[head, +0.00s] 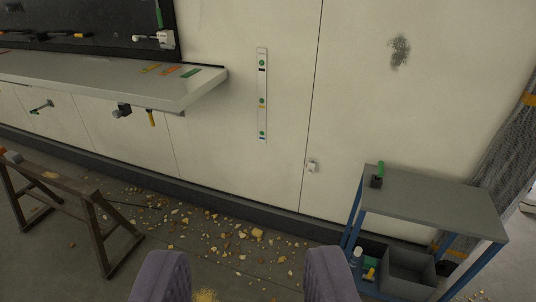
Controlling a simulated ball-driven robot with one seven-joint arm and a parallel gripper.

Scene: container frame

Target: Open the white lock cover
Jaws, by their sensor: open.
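A small white fitting (311,167), which looks like the white lock cover, sits low on the cream wall panel (270,180), just right of a vertical seam. It is too small to tell whether it is shut or open. My gripper (246,262) is open at the bottom edge, with two purple padded fingers wide apart and nothing between them. The fitting is well beyond the fingers, up and to the right of the gap, and nothing touches it. Another white piece (166,39) shows at the lower right of the black board (95,20).
A grey-topped trolley (430,200) with a green-handled tool (379,175) stands at right. A wooden trestle (75,190) stands at left, a wall shelf (190,92) above. Yellowish rubble (257,233) litters the floor between. A label strip (262,85) is on the wall.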

